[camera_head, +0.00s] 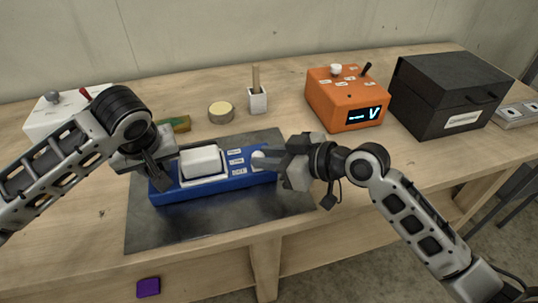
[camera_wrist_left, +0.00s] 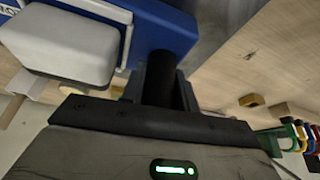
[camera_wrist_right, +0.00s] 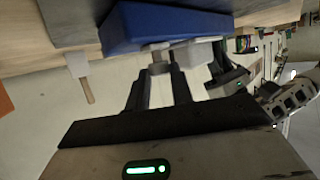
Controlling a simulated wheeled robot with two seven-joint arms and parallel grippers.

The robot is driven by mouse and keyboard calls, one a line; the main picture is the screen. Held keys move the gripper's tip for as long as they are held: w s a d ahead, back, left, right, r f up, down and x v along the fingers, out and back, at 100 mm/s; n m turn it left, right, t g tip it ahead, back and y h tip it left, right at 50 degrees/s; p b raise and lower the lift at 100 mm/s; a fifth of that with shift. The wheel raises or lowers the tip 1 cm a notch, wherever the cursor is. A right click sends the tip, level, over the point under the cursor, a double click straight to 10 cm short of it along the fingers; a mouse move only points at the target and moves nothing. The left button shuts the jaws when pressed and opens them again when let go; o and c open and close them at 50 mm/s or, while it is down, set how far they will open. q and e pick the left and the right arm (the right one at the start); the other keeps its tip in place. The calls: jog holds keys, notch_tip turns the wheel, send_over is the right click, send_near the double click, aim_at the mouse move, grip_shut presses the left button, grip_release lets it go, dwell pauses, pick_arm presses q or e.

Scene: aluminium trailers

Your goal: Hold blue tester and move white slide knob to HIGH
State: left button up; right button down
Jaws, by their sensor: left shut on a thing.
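The blue tester (camera_head: 230,184) lies on a dark mat, with a large white block (camera_head: 200,161) and small white labels on top. My left gripper (camera_head: 152,172) is at the tester's left end. In the left wrist view it is shut on a black round grip (camera_wrist_left: 170,72) joined to the blue body. The white slide knob (camera_head: 258,158) is near the tester's right end, partly covered by my right gripper (camera_head: 272,160). In the right wrist view the knob (camera_wrist_right: 158,62) shows at the fingertips, with a gap between the fingers. I cannot tell whether they touch it.
The dark mat (camera_head: 150,233) lies on the wooden table. Behind stand an orange meter (camera_head: 330,105), a black box (camera_head: 440,95), a white holder (camera_head: 257,100) with a wooden stick, and a yellow-topped round tin (camera_head: 221,112). A purple piece (camera_head: 148,287) shows below the table's front edge.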

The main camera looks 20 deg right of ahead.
jog(key=w, duration=0.6)
jog(key=shift+w+d, duration=0.1)
jog(key=shift+w, duration=0.2)
jog(key=c, duration=1.2)
grip_release()
jog(key=shift+s, duration=0.15)
jog(key=v, duration=1.2)
pick_arm(q)
jog(key=o, duration=1.2)
